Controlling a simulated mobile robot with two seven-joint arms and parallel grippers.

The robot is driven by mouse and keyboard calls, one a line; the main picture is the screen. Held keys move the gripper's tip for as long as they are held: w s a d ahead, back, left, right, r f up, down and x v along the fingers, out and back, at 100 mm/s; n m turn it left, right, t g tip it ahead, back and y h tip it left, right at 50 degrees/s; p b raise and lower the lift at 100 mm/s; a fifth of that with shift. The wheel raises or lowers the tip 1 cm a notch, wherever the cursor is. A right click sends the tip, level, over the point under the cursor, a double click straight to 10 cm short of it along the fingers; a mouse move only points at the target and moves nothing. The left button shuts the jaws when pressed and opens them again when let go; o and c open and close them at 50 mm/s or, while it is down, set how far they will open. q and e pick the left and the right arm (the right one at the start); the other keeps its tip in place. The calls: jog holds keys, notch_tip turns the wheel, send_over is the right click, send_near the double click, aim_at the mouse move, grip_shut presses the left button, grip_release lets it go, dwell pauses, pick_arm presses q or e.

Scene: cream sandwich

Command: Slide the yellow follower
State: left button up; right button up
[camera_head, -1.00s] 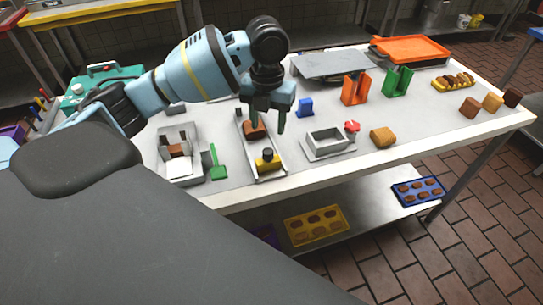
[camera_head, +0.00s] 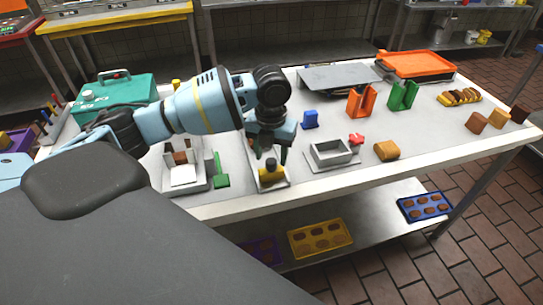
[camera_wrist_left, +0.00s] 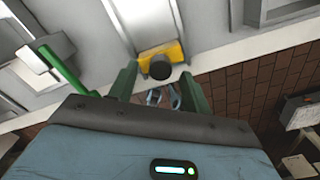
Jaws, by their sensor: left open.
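The yellow follower (camera_head: 268,180) has a black knob and sits at the near end of a narrow pale channel (camera_head: 285,184) by the table's front edge. It also shows in the left wrist view (camera_wrist_left: 176,50), its black knob (camera_wrist_left: 160,68) pointing toward the camera. My left gripper (camera_head: 271,160) is open just above and behind the follower. In the left wrist view its green fingers (camera_wrist_left: 160,88) stand either side of the knob, apart from it. The arm hides the far part of the channel and the brown block seen there earlier. My right gripper is not in view.
Bare tabletop lies between mould and front edge.

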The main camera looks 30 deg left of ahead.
pick_arm(q)
jog(key=shift+f, duration=0.65)
grip_shut()
